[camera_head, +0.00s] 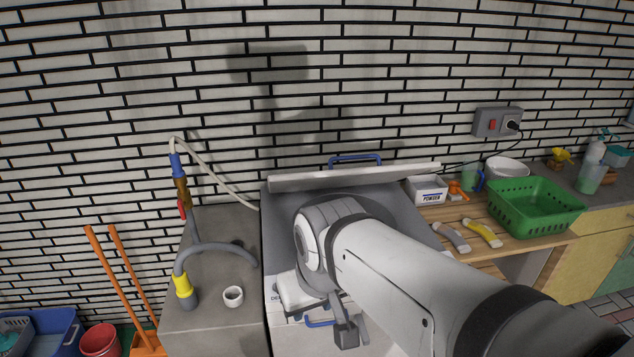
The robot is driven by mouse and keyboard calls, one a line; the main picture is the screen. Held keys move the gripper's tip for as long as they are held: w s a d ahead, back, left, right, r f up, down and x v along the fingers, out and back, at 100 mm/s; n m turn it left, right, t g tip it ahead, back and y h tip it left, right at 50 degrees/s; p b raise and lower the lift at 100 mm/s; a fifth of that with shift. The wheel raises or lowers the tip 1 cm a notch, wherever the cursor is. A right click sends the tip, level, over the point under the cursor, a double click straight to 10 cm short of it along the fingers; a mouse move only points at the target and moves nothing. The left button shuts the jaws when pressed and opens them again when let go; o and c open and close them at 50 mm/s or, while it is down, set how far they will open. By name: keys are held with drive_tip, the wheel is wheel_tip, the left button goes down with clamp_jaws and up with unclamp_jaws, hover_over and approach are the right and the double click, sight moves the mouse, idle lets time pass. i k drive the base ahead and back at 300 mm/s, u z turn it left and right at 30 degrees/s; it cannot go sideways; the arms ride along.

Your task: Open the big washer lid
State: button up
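The washer (276,206) stands in the middle against the wall, mostly behind my arm. A long white slab (300,181) with a blue handle (356,159) on its far side rises at the back of the washer. It looks like the big lid standing raised, seen nearly edge-on; my arm hides much of the grey area below it. A second blue handle (320,323) shows at the washer's front. My gripper (350,335) points down in front of the washer, near that front handle. I cannot tell whether it touches the handle or whether its fingers are apart.
Left of the washer is a grey block with a hose (215,247) and a white cup (233,296). On the right, a wooden counter holds a powder box (427,190), brushes (482,232) and a green basket (533,208). Orange-handled tools (105,265) stand at far left.

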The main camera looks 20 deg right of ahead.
sight(311, 180)
drive_tip(key=u, duration=0.05)
drive_tip(key=k, duration=0.85)
drive_tip(key=z, duration=0.8)
drive_tip(key=i, duration=1.5)
drive_tip(key=z, duration=0.05)
